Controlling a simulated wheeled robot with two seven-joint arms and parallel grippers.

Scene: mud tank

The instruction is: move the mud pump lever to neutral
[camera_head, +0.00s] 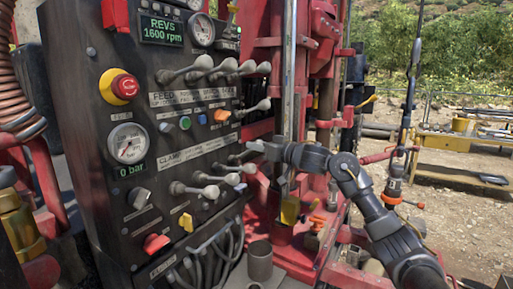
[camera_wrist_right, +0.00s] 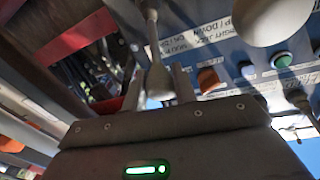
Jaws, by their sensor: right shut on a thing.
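My right gripper (camera_head: 256,146) reaches in from the right to the right edge of the black control panel (camera_head: 100,60). In the right wrist view the two fingers (camera_wrist_right: 158,85) are closed around a grey lever with a rounded knob (camera_wrist_right: 157,78); its thin stem runs up the picture. In the head view the held lever is mostly hidden by the fingers. I cannot read a label that marks it as the mud pump lever. My left gripper is not in view.
Several grey levers (camera_head: 201,64) stand close together in rows. Green (camera_head: 185,123), blue (camera_head: 202,119) and orange (camera_head: 222,115) knobs sit between the rows. The gauge (camera_head: 127,143) reads 0 bar. A red mast (camera_head: 325,60) rises right behind my gripper.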

